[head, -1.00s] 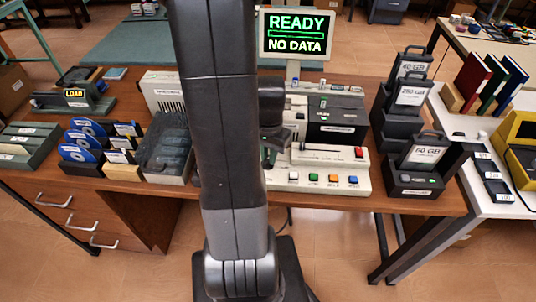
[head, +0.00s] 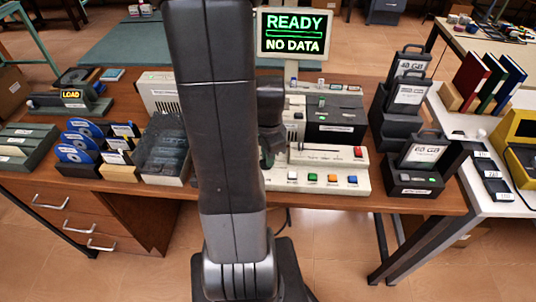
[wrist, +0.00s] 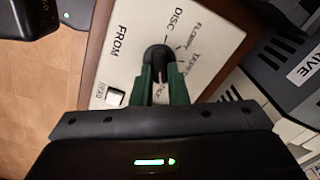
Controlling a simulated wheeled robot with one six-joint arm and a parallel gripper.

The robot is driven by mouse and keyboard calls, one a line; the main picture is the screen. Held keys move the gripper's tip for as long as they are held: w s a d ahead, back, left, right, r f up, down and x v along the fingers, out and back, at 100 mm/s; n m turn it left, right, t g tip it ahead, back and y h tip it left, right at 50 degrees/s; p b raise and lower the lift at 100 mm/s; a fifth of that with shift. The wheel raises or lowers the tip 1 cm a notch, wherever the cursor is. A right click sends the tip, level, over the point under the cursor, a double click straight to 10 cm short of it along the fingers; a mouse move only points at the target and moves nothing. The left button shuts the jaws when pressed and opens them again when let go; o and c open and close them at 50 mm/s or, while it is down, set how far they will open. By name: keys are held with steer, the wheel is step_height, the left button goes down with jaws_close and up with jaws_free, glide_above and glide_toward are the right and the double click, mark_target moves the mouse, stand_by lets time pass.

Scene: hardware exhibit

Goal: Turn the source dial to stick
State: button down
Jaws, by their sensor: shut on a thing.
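The source dial (wrist: 158,57) is a black knob on a cream panel (wrist: 125,65) in the wrist view. The panel carries the words FROM, DISC, FLOPPY and what looks like TAPE around the knob. Lettering below the knob is partly hidden between my fingers. My gripper (wrist: 161,78) has its two green fingers on either side of the knob, shut on it. I cannot tell for sure which label the dial points at. In the head view my gripper (head: 268,157) is at the console's left part, and my arm hides the dial.
A monitor (head: 294,34) reads READY and NO DATA. The cream console (head: 330,174) has several coloured buttons. Drive cases (head: 412,178) stand to its right. Disc cases (head: 95,150) and a grey bin (head: 163,152) stand to the left on the wooden desk (head: 225,87).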

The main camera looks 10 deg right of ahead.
stand_by(0.4)
steer(key=c, duration=1.4)
jaws_free()
steer(key=shift+c, duration=0.2)
step_height(320, 180, up, 14)
steer(key=p, duration=0.1)
steer(key=shift+f, duration=0.1)
step_height(320, 180, down, 14)
steer(key=shift+r+b, duration=0.1)
steer(key=shift+b, duration=0.4)
steer(key=shift+r, duration=0.1)
